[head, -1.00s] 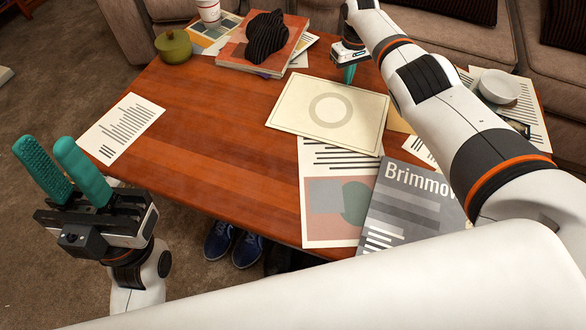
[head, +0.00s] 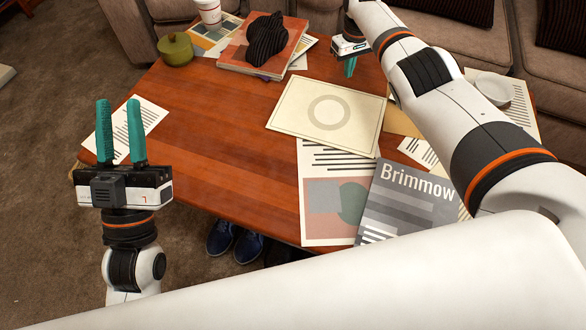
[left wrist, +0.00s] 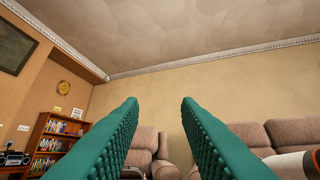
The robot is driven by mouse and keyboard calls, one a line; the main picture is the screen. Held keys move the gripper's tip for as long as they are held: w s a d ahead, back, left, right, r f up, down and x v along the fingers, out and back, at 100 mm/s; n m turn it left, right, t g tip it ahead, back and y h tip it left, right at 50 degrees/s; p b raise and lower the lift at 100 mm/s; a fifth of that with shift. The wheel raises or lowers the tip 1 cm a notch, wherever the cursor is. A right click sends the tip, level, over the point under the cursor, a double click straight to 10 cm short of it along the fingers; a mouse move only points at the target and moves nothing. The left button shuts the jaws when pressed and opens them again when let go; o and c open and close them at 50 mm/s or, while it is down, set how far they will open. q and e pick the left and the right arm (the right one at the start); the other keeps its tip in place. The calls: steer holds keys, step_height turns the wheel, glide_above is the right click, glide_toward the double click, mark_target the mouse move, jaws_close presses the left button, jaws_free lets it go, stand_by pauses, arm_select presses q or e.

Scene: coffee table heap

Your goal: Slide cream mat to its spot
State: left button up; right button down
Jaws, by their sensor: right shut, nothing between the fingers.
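The cream mat (head: 288,106), a flat rectangle with a thin dark border and a pale grey ring, lies on the wooden coffee table (head: 200,150) right of the middle in the head view. Its near edge lies over a printed sheet. My right gripper (head: 349,68) is shut and empty just beyond the mat's far edge; I cannot tell whether its fingertips touch the table. My left gripper (head: 122,132) is open and empty, fingers up, at the table's left side. The left wrist view shows its two green fingers (left wrist: 160,130) apart, with only the room between them.
A magazine titled Brimmow (head: 410,195) and a printed sheet (head: 330,205) lie at the near right. A book (head: 235,62) with a dark ribbed object (head: 267,40), a green pot (head: 175,48) and a cup (head: 209,12) stand at the back. A white bowl (head: 493,88) is right. The table's left middle is clear.

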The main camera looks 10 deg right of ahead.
steer(key=shift+r+p, duration=0.45)
steer(key=shift+r, duration=0.15)
steer(key=shift+r+p, duration=0.7)
arm_select(q)
steer(key=w+f+g+y, duration=0.3)
steer(key=f+g, duration=0.6)
steer(key=f, duration=0.2)
steer(key=shift+a+f+p, duration=0.35)
steer(key=shift+a+p, duration=0.1)
arm_select(e)
steer(key=shift+r, duration=0.45)
arm_select(q)
steer(key=shift+w, duration=0.1)
